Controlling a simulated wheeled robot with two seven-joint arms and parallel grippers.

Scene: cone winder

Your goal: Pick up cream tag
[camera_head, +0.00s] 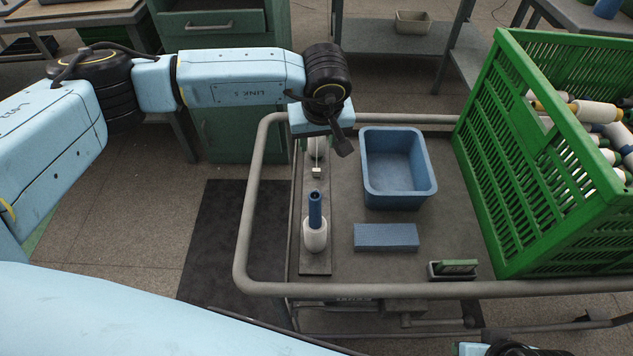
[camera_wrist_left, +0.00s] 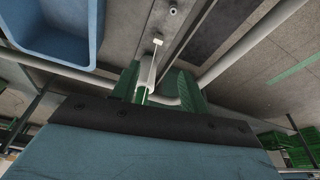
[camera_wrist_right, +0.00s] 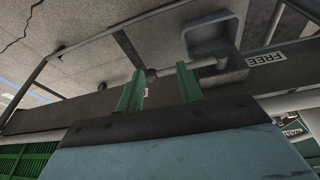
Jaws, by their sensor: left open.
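A small cream tag (camera_head: 316,172) sits over the narrow dark board on the cart, in front of a white spool (camera_head: 318,149). It also shows in the left wrist view (camera_wrist_left: 157,41), beyond the fingertips, with a thin light stem. My left gripper (camera_wrist_left: 153,80) is open, its green fingers on either side of the white spool, which shows between them; contact cannot be told. In the head view its fingers are mostly hidden under the wrist. My right gripper (camera_wrist_right: 158,82) is open and empty, low by the cart's front rail.
On the cart are a blue bin (camera_head: 398,195), a blue block (camera_head: 386,237), a white spool with a blue tube (camera_head: 315,235) and a small green-and-grey holder (camera_head: 453,269). A green crate of spools (camera_head: 550,190) stands right. A grey rail (camera_head: 245,220) surrounds the cart.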

